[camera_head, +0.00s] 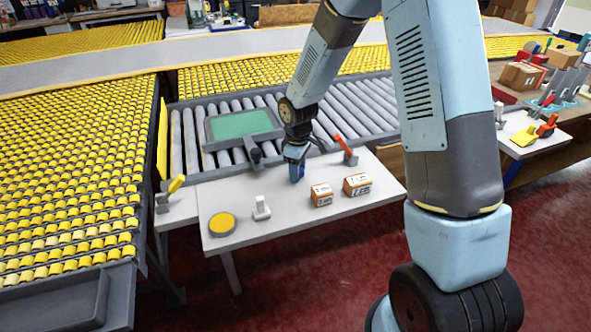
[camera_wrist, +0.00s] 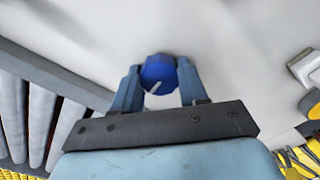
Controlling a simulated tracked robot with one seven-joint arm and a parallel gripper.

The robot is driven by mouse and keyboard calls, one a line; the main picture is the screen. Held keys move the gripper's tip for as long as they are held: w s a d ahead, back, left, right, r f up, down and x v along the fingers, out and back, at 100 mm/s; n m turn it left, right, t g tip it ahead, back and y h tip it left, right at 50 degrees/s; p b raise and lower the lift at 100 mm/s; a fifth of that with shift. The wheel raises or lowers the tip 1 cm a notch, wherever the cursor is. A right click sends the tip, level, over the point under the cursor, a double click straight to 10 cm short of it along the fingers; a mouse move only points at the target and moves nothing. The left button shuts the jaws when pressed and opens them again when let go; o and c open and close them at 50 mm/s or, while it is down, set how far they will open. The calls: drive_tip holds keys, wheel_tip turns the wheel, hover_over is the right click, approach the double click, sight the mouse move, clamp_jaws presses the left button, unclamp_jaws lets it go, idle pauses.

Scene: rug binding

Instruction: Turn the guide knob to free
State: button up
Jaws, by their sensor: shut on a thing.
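The guide knob is a blue round knob with a white pointer line, and it stands on the white table. In the wrist view the knob (camera_wrist: 158,72) sits between the two blue fingers of my gripper (camera_wrist: 158,85), which is shut on its sides. The white line points toward the lower left of that view. In the head view my gripper (camera_head: 295,165) reaches down to the white table (camera_head: 270,195), and only a little of the blue knob (camera_head: 297,174) shows below the fingers. I see no marks around the knob that tell its setting.
Two small labelled boxes (camera_head: 322,194) (camera_head: 357,185) stand right of my gripper. A white switch (camera_head: 261,208) and a yellow disc (camera_head: 222,223) are to the left. A red-handled lever (camera_head: 344,148) stands close behind on the right. A roller conveyor (camera_head: 350,105) runs behind the table.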

drive_tip(key=m, duration=0.4)
drive_tip(key=shift+s+d+m, duration=0.15)
drive_tip(key=shift+m, duration=0.15)
drive_tip(key=m, duration=0.4)
drive_tip(key=shift+f+m, duration=0.1)
drive_tip(key=shift+m, duration=0.2)
drive_tip(key=m, duration=0.4)
drive_tip(key=shift+m, duration=2.5)
drive_tip(key=shift+s, duration=0.1)
drive_tip(key=o, duration=1.1)
drive_tip(key=shift+c, duration=0.2)
